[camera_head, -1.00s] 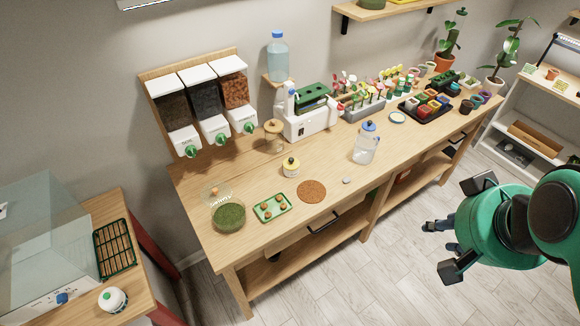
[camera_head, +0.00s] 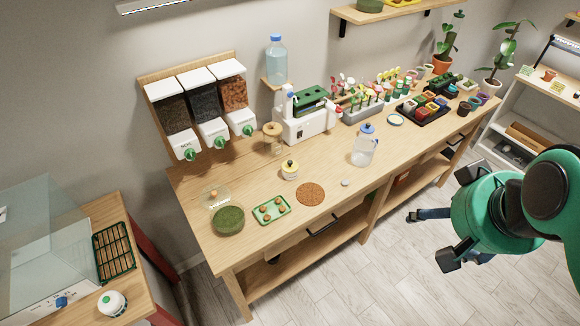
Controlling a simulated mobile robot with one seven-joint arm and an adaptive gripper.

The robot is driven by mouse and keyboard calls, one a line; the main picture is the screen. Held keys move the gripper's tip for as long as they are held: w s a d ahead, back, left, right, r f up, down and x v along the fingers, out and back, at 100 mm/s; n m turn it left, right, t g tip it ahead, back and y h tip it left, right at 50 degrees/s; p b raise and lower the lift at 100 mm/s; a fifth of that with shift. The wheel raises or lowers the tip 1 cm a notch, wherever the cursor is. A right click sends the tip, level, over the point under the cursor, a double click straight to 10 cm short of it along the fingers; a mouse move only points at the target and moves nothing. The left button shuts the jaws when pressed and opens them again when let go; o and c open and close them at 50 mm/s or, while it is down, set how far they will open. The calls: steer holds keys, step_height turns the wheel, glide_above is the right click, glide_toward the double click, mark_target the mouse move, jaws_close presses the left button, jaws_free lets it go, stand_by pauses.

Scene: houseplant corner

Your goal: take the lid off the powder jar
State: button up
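My gripper (camera_head: 457,216) is over the floor at the right, in front of the bench and well away from both jars. Its two dark fingers are spread apart with nothing visible between them.
A brown round mat (camera_head: 310,194), a green tray (camera_head: 271,209) and a dish of green material (camera_head: 229,218) lie near the jar. A clear jug with a blue lid (camera_head: 364,148) stands to its right, on my gripper's side. Dispensers (camera_head: 203,105) hang behind.

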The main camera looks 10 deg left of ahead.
steer(key=w+a+r+n+g+p, duration=0.1)
steer(key=w+a+p, duration=0.15)
steer(key=w, duration=0.55)
steer(key=w+a+r+n+p, duration=0.1)
steer(key=w+a+r+p, duration=0.1)
steer(key=w+a, duration=0.35)
steer(key=w+a+r+n+g+p, duration=0.1)
steer(key=w+a+n+p, duration=0.1)
steer(key=w, duration=0.7)
steer(key=n+g+p, duration=0.3)
steer(key=n+p, duration=0.2)
steer(key=p, duration=0.4)
glide_above(290, 162)
step_height(290, 162, down, 29)
steer(key=shift+w+r, duration=0.1)
steer(key=shift+r, duration=0.15)
steer(key=shift+f, duration=0.15)
steer(key=shift+f+p, duration=0.6)
steer(key=shift+f, duration=3.55)
steer(key=shift+f, duration=0.15)
